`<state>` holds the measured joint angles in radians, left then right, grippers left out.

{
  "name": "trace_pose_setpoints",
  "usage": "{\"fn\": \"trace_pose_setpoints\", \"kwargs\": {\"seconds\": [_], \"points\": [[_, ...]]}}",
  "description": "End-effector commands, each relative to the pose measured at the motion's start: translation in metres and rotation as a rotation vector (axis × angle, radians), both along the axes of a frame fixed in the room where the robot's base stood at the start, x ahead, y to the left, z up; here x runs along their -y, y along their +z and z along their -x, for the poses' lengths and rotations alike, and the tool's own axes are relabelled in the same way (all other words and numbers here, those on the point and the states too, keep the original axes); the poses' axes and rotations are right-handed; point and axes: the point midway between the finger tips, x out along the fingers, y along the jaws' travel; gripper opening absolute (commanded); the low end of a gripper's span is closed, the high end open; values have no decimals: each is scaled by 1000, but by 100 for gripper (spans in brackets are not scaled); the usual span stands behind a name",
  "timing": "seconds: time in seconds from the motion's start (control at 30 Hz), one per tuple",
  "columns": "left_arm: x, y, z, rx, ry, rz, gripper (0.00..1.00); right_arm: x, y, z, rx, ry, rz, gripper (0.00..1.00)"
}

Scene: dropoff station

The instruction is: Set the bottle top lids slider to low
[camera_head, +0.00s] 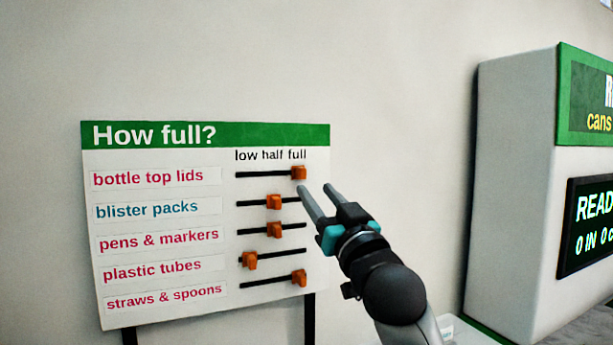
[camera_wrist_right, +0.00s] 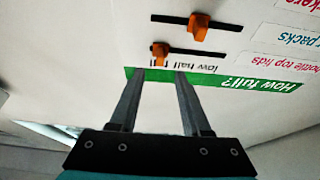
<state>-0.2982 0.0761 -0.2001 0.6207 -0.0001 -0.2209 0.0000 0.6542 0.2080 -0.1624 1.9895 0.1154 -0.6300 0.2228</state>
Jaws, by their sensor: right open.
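The "How full?" board (camera_head: 320,160) has a row labelled bottle top lids (camera_head: 148,177). That row's orange slider knob (camera_head: 299,173) is at the right end of its black track, under "full". My right gripper (camera_head: 314,187) is open and empty, its fingertips near the board's right edge, just below and right of this knob in the head view. In the right wrist view, the board is upside down and the knob (camera_wrist_right: 161,49) shows just beyond the two open fingertips (camera_wrist_right: 158,72), apart from them as it looks. My left gripper is not in view.
The blister packs knob (camera_head: 274,202) is at half, close below; pens & markers (camera_head: 274,230) is at half, plastic tubes (camera_head: 250,260) at low, straws & spoons (camera_head: 299,278) at full. A white machine (camera_head: 515,190) with a green sign stands at the right. The wall above the board is clear.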

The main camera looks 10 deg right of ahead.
Motion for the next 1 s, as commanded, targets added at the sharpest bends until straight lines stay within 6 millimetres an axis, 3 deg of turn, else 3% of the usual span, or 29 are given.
{"fn": "trace_pose_setpoints", "kwargs": {"seconds": [0.4, 0.87, 1.0], "points": [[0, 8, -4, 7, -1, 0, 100, -10, 20, -46, 0, 1, 1, 48], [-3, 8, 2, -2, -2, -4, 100, -11, 23, -54, 0, 1, 1, 48], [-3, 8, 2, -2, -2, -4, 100, -11, 23, -54, 0, 1, 1, 35]]}}
